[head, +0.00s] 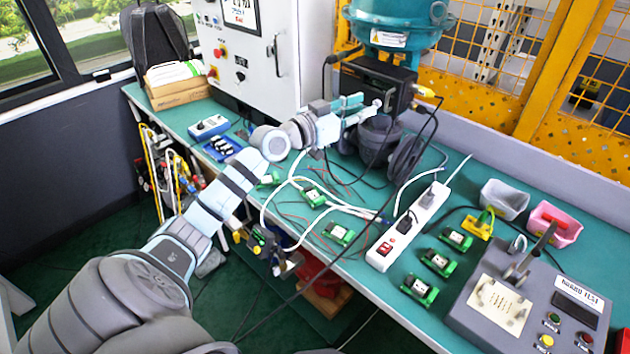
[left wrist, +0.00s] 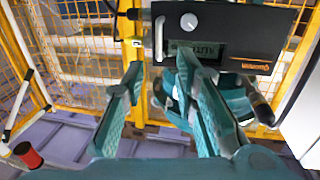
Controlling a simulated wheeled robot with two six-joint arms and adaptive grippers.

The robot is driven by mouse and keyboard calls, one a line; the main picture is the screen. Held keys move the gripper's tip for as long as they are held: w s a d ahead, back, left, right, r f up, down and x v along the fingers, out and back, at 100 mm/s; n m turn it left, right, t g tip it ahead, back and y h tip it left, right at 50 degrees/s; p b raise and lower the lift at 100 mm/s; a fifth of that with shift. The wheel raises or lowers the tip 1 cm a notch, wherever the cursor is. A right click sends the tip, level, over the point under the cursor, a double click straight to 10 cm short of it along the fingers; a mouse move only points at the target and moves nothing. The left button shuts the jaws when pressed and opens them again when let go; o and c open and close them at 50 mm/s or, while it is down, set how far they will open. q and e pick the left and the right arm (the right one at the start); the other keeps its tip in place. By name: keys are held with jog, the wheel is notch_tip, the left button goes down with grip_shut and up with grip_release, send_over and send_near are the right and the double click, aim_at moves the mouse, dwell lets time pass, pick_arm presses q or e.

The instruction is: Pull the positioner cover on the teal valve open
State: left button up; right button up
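The teal valve (head: 395,25) stands at the back of the bench, with the positioner (head: 372,86), a black box, mounted below its teal top. In the left wrist view the positioner (left wrist: 235,38) fills the upper right, its front showing a small display and a round white button. A light grey upright bar, perhaps the cover's handle (left wrist: 158,40), is at its left edge. My left gripper (head: 362,108) is in front of the positioner; in the wrist view its teal fingers (left wrist: 160,72) are apart, just below the bar, with nothing clearly held. My right gripper is out of view.
A white control cabinet (head: 262,50) stands left of the valve. Black cables hang beside the positioner. A white power strip (head: 408,228), several green modules and a grey test box (head: 530,305) occupy the right of the bench. Yellow mesh fencing (head: 490,60) is behind.

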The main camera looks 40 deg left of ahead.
pick_arm(q)
jog(key=p+v, duration=0.3)
jog(key=v, duration=0.5)
jog(key=s+f+g+y, duration=0.1)
jog(key=s+f+g, duration=0.1)
jog(key=f, duration=0.7)
jog(key=s+f+n+g+y, duration=0.1)
jog(key=s+f+g, duration=0.1)
jog(key=f, duration=0.6)
jog(key=s+d+f+g+y, duration=0.1)
jog(key=s+f, duration=0.1)
jog(key=f, duration=0.7)
jog(key=shift+s+f+n+g+y, duration=0.35)
jog(key=shift+n+g+y, duration=0.05)
jog(key=shift+a, duration=0.1)
